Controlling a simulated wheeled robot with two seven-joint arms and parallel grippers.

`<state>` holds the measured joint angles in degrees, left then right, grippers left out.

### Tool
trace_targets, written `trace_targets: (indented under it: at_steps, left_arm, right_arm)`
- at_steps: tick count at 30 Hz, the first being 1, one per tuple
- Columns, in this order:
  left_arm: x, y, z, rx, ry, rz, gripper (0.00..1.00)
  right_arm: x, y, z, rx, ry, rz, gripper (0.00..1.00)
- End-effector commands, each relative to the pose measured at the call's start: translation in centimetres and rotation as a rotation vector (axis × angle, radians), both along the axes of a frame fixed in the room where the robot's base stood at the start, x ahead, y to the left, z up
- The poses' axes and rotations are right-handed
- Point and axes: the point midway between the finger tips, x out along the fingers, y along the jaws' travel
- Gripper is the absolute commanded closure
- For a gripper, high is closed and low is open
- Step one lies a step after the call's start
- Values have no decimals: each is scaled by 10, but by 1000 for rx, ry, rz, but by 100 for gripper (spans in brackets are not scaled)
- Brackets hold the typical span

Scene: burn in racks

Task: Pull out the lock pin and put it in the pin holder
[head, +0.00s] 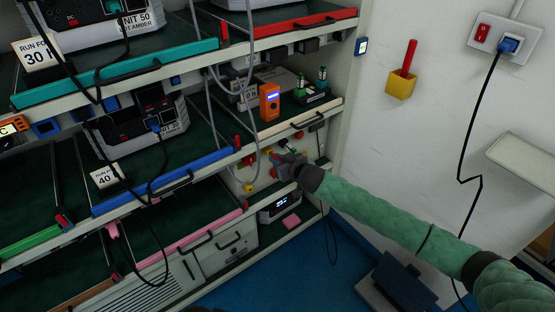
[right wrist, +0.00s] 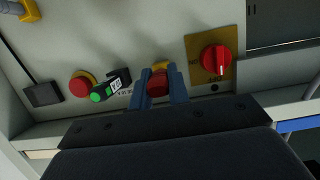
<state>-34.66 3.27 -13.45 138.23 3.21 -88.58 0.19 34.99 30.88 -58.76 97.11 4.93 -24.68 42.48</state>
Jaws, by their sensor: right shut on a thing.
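My right gripper (head: 284,161) reaches the control panel between the rack shelves, with its arm coming in from the right. In the right wrist view its two blue-grey fingers (right wrist: 160,76) are closed around a red knob (right wrist: 158,84), which looks like the lock pin. A yellow part (right wrist: 163,66) shows just behind the knob, at the panel. How far the pin sits in the panel is hidden. A yellow holder (head: 400,86) with a red stick-like thing (head: 409,58) standing in it is on the wall at the right; I cannot tell whether it is the pin holder. My left gripper is not in view.
Near the fingers are a red rotary switch (right wrist: 215,60) on a yellow plate, a red button (right wrist: 80,86) and a green-tipped black part (right wrist: 110,88). An orange meter (head: 269,102) stands on the shelf above. Cables hang in front of the racks. The wall area at right is open.

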Motion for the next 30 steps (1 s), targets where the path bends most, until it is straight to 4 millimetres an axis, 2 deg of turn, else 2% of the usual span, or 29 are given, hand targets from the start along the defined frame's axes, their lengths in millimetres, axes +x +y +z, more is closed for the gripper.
trace_targets:
  at_steps: [14, 30]
  left_arm:
    - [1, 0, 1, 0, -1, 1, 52]
    - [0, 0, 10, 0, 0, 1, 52]
  right_arm:
    - [-1, -1, 0, 0, 0, 0, 100]
    - [-14, -10, 1, 0, 0, 0, 100]
